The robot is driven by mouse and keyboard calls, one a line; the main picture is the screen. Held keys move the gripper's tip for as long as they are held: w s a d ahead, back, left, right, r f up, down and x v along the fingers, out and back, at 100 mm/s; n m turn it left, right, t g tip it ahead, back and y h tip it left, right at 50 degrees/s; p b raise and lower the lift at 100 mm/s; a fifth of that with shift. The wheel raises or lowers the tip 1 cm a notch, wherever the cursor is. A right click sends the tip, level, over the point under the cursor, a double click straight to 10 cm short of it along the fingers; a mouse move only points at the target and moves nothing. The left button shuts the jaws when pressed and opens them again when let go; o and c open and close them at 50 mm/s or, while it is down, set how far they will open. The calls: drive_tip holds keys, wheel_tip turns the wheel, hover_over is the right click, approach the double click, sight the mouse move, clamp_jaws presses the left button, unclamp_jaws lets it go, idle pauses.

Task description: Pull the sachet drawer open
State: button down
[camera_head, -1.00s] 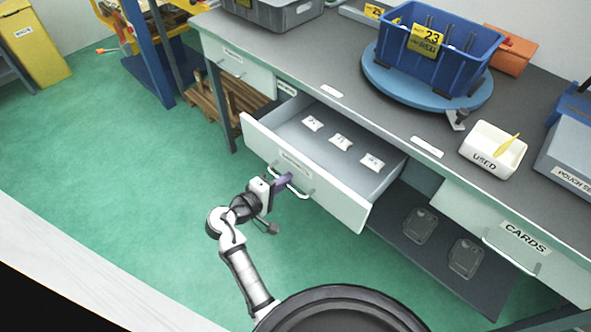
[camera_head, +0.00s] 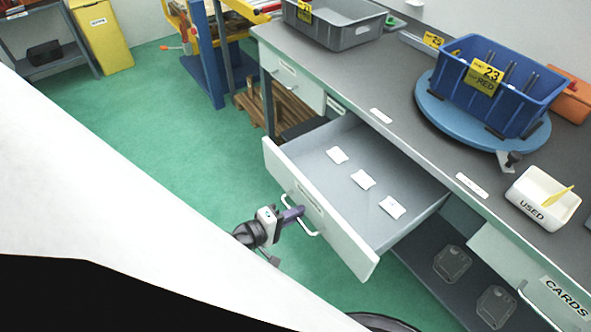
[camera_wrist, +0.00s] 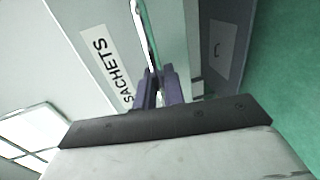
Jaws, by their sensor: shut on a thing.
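The sachet drawer (camera_head: 318,212) stands pulled well out of the bench, with three white sachets (camera_head: 362,180) lying in a row inside. Its front carries a label reading SACHETS (camera_wrist: 113,70) in the wrist view. My gripper (camera_head: 296,213) is at the drawer front, its purple fingers shut on the bar handle (camera_head: 309,229). In the wrist view the fingers (camera_wrist: 160,84) close around the handle (camera_wrist: 148,35). Part of my arm is hidden behind a large white shape in the head view.
On the bench are a blue crate (camera_head: 480,90) on a round blue turntable (camera_head: 432,113), a grey bin (camera_head: 340,30) and a white USED tray (camera_head: 540,205). A closed CARDS drawer (camera_head: 510,262) is at right. Green floor (camera_head: 185,140) is free at left.

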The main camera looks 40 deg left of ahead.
drive_tip(key=c, duration=1.6)
unclamp_jaws()
drive_tip(key=b+v, duration=0.2)
drive_tip(key=v, duration=1.1)
drive_tip(key=shift+s+a+r+b, duration=0.1)
drive_tip(key=shift+s+b, duration=0.25)
drive_tip(key=shift+s, duration=0.05)
